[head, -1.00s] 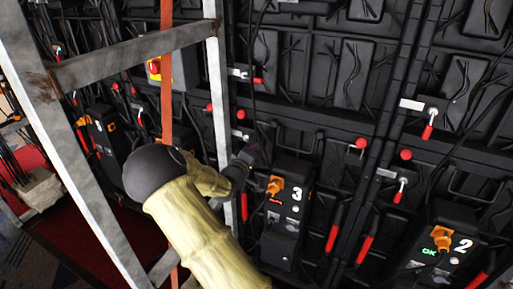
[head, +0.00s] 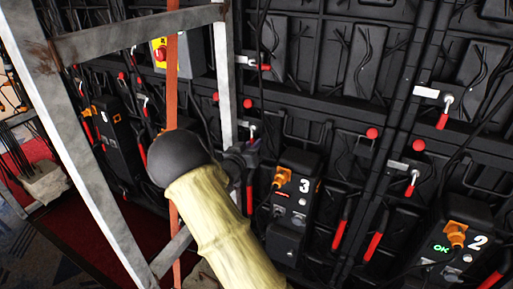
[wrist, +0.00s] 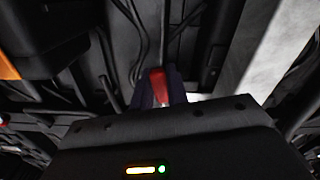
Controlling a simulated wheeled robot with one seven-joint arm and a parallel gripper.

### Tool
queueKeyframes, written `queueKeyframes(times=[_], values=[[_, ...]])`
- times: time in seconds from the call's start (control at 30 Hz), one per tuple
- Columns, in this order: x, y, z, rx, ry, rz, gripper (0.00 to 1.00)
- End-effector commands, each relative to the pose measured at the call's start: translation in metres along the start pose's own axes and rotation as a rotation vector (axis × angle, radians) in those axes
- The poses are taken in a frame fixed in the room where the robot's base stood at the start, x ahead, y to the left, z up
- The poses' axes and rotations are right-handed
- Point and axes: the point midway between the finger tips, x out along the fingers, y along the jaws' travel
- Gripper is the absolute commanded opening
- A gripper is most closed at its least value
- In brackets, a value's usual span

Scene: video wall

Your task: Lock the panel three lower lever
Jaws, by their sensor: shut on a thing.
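In the head view, box 3 (head: 298,187) marks panel three of the black wall. Its lower lever (head: 252,130) is at the left of this panel, just above my gripper (head: 246,152) and partly hidden by it. My gripper is shut around the lever's red handle. In the wrist view, the red handle (wrist: 158,86) shows between the dark fingers of my gripper (wrist: 160,92). The handle's exact angle is hard to tell. Panel three's upper lever (head: 259,67) has its red handle pointing right, roughly level.
A grey metal frame (head: 72,150) with an orange strap (head: 173,80) stands left of and close to my arm. Box 2 (head: 455,240) and its hanging red levers (head: 412,183) are to the right. Long red-handled levers (head: 372,240) and cables hang beside the boxes.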

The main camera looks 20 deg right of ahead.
Motion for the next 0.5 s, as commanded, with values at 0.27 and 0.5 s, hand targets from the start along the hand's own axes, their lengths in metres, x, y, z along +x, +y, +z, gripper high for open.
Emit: queueKeyframes(times=[0.27,0.5], values=[[-0.001,-0.011,0.003,0.186,-0.005,-0.003,0.0],[-0.001,-0.014,0.001,0.26,-0.006,-0.001,0.0]])
